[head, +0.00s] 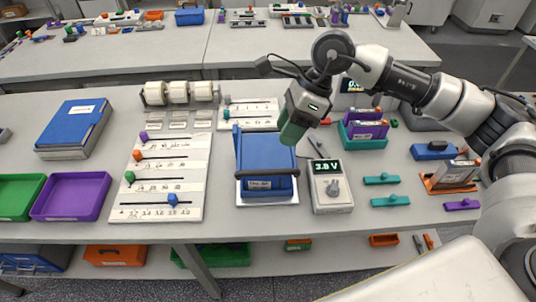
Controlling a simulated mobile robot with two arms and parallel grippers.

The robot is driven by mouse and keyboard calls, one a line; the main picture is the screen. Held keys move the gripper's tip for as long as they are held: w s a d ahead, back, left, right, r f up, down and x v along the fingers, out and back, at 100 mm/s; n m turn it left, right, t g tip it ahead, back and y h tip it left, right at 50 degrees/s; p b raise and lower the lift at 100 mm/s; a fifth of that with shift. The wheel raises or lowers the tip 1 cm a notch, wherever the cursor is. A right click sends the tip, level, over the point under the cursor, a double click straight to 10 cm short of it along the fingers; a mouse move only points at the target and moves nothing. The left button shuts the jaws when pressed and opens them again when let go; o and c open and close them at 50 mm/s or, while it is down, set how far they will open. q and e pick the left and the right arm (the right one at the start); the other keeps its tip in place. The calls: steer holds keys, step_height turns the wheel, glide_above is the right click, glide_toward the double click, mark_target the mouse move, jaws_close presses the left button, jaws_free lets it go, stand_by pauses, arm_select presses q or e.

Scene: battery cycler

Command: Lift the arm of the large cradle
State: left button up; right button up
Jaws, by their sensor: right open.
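A large blue block-shaped holder (262,150) stands on a white base in the middle of the near bench; it looks like the large cradle, though I cannot be certain. A dark bar (266,184) lies low across its front, above a small label, and looks like its arm. My right gripper (291,134) is open and points down over the holder's rear right corner, apart from the dark bar. It hides part of the holder's back edge. I cannot tell whether its fingertips touch the holder. My left gripper is out of view.
A white labelled board (190,190) with coloured sliders lies left. A teal holder (352,142) with purple packs and an orange holder (432,184) stand right. A purple tray (70,212) is far left.

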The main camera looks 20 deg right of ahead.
steer(key=d, duration=0.1)
steer(key=p, duration=0.4)
glide_above(273, 165)
steer(key=s+a, duration=0.1)
steer(key=s, duration=0.3)
steer(key=shift+h, duration=0.3)
steer(key=f, duration=0.8)
steer(key=shift+w+f, duration=0.25)
steer(key=shift+f, duration=0.15)
steer(key=shift+a+f, duration=0.2)
steer(key=shift+f, duration=0.2)
steer(key=shift+c, duration=0.2)
jaws_close()
